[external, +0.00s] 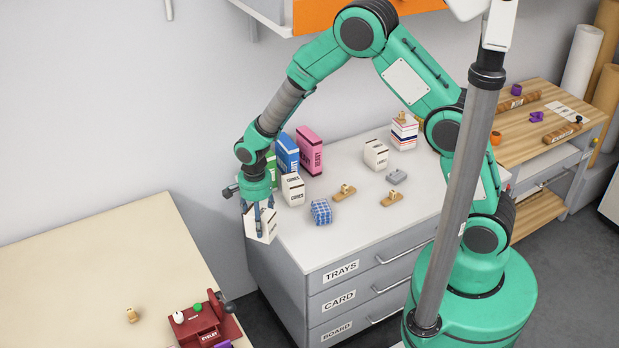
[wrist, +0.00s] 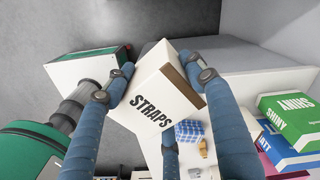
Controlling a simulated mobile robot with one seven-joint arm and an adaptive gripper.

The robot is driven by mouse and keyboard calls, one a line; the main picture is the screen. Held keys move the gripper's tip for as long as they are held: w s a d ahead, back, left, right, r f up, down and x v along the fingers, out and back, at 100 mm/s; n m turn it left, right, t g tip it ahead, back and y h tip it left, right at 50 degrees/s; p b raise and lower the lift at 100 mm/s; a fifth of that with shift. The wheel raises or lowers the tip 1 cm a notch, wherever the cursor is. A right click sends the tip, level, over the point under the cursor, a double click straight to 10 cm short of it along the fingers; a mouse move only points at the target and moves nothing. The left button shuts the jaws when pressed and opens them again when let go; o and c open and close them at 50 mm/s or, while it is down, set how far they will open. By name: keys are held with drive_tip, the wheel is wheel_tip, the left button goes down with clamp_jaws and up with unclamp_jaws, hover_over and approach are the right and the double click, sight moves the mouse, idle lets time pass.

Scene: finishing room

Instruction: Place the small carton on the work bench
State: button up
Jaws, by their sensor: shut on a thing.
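My gripper (external: 259,222) is shut on a small white carton (external: 263,231), held tilted by the left end of the grey drawer cabinet. In the wrist view the carton (wrist: 152,106) reads STRAPS and has a brown strip along one edge, with the fingers (wrist: 158,72) on either side of it. A cream-topped bench (external: 90,262) stands at the lower left, left of the carton. A wooden-topped bench (external: 535,118) stands at the far right. I cannot tell which of them is the work bench.
The drawer cabinet top (external: 350,222) holds several boxes, a blue checked block (external: 321,211) and stamps. A red eyelet press (external: 205,326) and small wooden stamp (external: 132,315) are on the cream bench's near part; its far part is clear. A gap separates bench and cabinet.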

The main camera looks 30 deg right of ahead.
drive_tip(key=s+a+f+n+p, duration=0.1)
drive_tip(key=s+a+p, duration=0.1)
drive_tip(key=a, duration=1.4)
drive_tip(key=shift+s+a+f+n+p, duration=0.15)
drive_tip(key=shift+s+n+p, duration=0.25)
drive_tip(key=shift+s, duration=0.25)
drive_tip(key=shift+w, duration=0.1)
approach(177, 261)
drive_tip(key=shift+a+f+p, duration=0.1)
drive_tip(key=shift+p, duration=0.3)
drive_tip(key=shift+f, duration=1.75)
drive_tip(key=shift+f, duration=0.15)
